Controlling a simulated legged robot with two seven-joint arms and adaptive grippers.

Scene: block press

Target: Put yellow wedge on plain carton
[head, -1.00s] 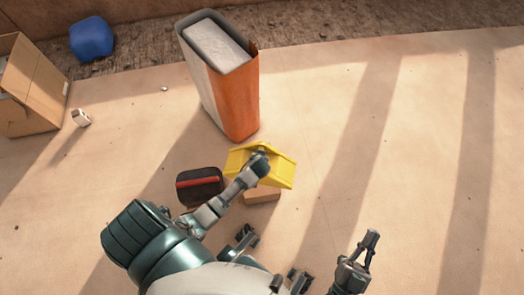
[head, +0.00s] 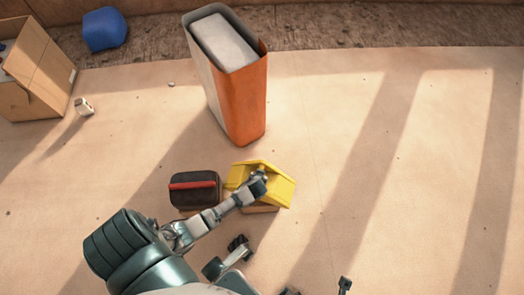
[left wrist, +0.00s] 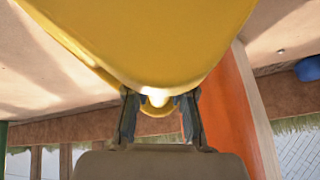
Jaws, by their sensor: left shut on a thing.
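The yellow wedge (head: 275,185) is held in my left gripper (head: 258,184), right of a dark case. In the left wrist view the yellow wedge (left wrist: 150,35) fills the top, and the fingers of my left gripper (left wrist: 158,105) close on a small yellow knob on it. A tan block (head: 262,209), probably the plain carton, shows as a thin strip under the wedge's near edge; the rest is hidden. I cannot tell whether the wedge touches it. Only the tip of my right gripper (head: 344,284) shows at the bottom edge.
The dark case with a red stripe (head: 195,190) stands close left of the wedge. A tall orange and white bin (head: 250,105) stands behind it. An open cardboard box (head: 45,75), a white cup-like item (head: 84,106) and a blue lump (head: 104,29) are far left. The floor on the right is clear.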

